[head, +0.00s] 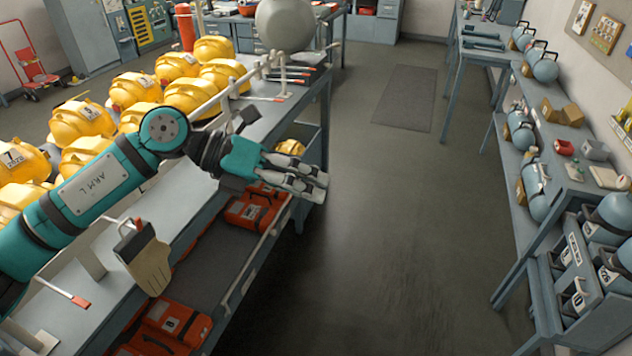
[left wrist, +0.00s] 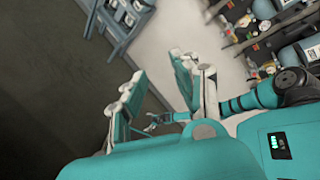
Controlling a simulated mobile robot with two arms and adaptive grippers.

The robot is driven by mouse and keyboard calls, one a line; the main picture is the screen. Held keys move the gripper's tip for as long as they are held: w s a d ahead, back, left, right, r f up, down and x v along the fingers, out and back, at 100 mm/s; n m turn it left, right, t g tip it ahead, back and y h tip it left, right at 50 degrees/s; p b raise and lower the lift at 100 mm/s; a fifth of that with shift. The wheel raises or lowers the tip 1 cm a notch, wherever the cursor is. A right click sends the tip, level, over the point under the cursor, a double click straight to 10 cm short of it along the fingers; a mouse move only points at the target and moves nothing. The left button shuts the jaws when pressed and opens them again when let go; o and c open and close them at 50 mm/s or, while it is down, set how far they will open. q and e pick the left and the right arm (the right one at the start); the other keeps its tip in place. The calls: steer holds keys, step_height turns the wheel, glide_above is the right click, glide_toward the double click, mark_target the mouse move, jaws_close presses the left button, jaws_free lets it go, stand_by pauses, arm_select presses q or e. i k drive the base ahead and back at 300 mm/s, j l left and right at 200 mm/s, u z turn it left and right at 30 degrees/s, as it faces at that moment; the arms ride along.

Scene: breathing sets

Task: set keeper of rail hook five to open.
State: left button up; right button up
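A pale rail (head: 222,97) on posts runs along the table edge behind my left arm. Several thin bars with red tips (head: 290,73) stick out near its far end; another red-tipped bar (head: 70,296) is at the near left. I cannot read hook numbers, so I cannot tell which is hook five or how its keeper stands. My left gripper (head: 308,180) is empty beyond the table's right edge; its fingers stand apart in the left wrist view (left wrist: 155,72). My right arm (left wrist: 255,98) shows there too, its gripper (left wrist: 156,123) too small to judge.
Yellow helmets (head: 83,119) stand in rows on the table. A tan glove-like item (head: 150,266) hangs near the front. Orange cases (head: 248,207) lie on the shelf below. The aisle floor is clear; a right-hand bench (head: 545,215) holds grey cylinders (head: 536,190).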

mark_target(140, 225)
steer(key=i+u, duration=0.1)
steer(key=u, duration=0.25)
steer(key=j+u, duration=0.1)
steer(key=u, duration=0.25)
steer(key=i+u, duration=0.15)
steer(key=u, duration=0.2)
